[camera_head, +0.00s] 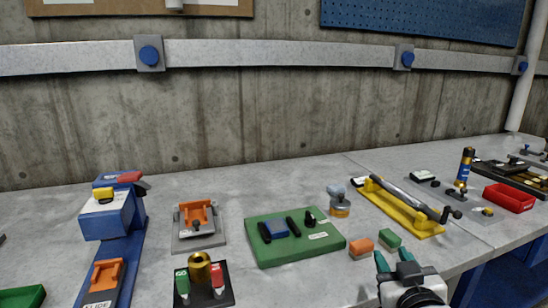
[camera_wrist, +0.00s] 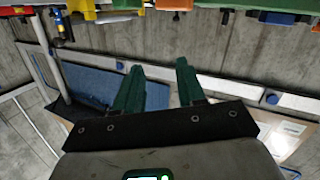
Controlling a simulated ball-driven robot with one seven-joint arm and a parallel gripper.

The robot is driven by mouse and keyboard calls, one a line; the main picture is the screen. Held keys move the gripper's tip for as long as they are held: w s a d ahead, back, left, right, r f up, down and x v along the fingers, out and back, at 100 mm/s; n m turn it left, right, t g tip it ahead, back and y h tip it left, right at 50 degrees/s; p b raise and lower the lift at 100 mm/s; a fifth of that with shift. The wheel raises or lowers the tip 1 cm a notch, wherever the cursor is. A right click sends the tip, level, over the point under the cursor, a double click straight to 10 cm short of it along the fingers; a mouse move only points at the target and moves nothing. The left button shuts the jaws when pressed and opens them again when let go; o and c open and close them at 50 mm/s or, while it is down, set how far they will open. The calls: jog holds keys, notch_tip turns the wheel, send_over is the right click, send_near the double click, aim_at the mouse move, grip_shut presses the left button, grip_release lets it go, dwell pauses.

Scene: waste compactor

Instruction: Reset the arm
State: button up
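My gripper (camera_head: 394,258) is at the lower right of the head view, near the front edge of the workbench (camera_head: 340,280). Its two green fingers point up in the picture and stand apart. In the wrist view my gripper (camera_wrist: 160,75) also shows its fingers spread, with nothing between them. The wrist view is upside down, with the bench items along its top edge. I cannot tell whether the fingers touch anything there.
A green tray (camera_head: 330,240) with small parts lies left of my gripper. A yellow fixture (camera_head: 412,222) with a grey bar is behind it. A red bin (camera_head: 509,197) stands at right. A blue slide machine (camera_head: 118,245) is at left. A concrete wall (camera_head: 250,120) closes the back.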

jog(key=s+d+f+m+g+b, duration=0.15)
jog(key=s+f+g, duration=0.45)
jog(key=s+f, duration=0.75)
jog(key=s+d+f+g, duration=0.2)
jog(key=s+f+g, duration=0.4)
jog(key=s+f, duration=0.75)
jog(key=s+d+f+g+y+b, duration=0.1)
jog(key=s+f+g, duration=0.2)
jog(key=s+f, duration=0.45)
notch_tip(320, 180, up, 13)
jog(key=s+p, duration=0.1)
jog(key=p, duration=1.1)
jog(key=shift+s+d+r+g, duration=0.15)
jog(key=shift+s+g, duration=0.1)
jog(key=shift+g, duration=0.05)
